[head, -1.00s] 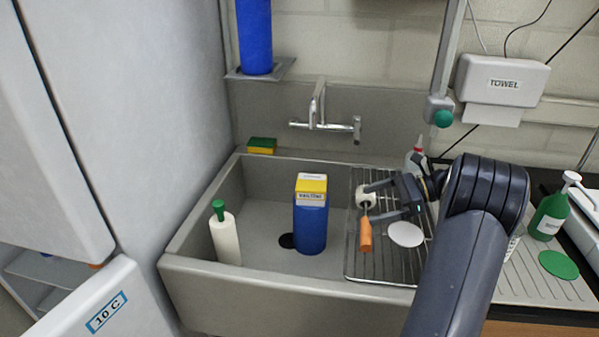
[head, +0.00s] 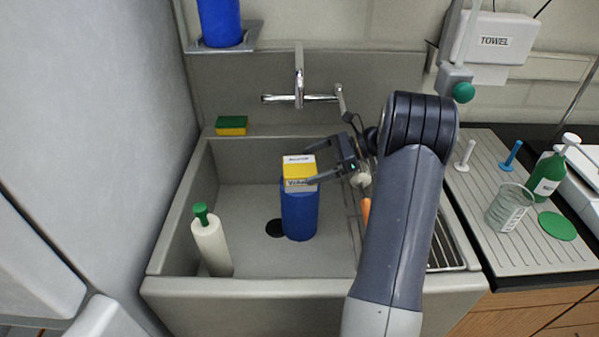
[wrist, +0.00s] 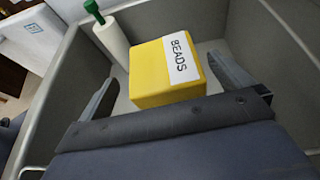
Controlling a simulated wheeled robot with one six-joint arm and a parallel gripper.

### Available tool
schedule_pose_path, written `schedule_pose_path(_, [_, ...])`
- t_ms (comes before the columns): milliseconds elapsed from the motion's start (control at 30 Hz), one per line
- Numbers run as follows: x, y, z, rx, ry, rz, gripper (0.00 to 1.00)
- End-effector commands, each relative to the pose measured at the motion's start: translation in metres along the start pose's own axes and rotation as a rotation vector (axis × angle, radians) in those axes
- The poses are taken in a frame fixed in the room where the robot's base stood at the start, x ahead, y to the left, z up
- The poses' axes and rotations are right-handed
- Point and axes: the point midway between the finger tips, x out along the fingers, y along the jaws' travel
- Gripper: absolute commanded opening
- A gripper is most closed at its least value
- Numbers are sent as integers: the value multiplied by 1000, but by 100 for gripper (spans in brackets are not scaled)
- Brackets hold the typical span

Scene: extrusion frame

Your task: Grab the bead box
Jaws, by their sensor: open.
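The bead box (head: 299,172) is a small yellow box with a white label, standing on top of a blue cylinder (head: 299,214) in the sink. In the wrist view the bead box (wrist: 168,72) shows its BEADS label and lies ahead of my gripper, between the two fingers. My gripper (head: 312,165) is open, with its fingers reaching left toward the box from its right side. In the wrist view the fingers (wrist: 165,85) stand on either side of the box with gaps; I see no clear contact.
The grey sink (head: 165,235) surrounds the cylinder. A white bottle with a green top (head: 212,245) stands at the left. A wire rack (head: 445,245) is at the right, partly behind my arm.

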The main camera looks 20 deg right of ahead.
Motion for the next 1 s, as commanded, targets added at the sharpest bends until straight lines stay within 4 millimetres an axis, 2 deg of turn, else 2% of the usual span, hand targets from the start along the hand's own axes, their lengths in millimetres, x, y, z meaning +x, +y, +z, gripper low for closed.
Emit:
schedule_pose_path(100, [20, -2, 2, 1, -2, 5, 100])
schedule_pose_path(233, [36, -3, 1, 1, -1, 2, 100])
schedule_pose_path(567, [43, -3, 0, 0, -1, -1, 99])
schedule_pose_path(1000, [42, -3, 0, 0, -1, -1, 63])
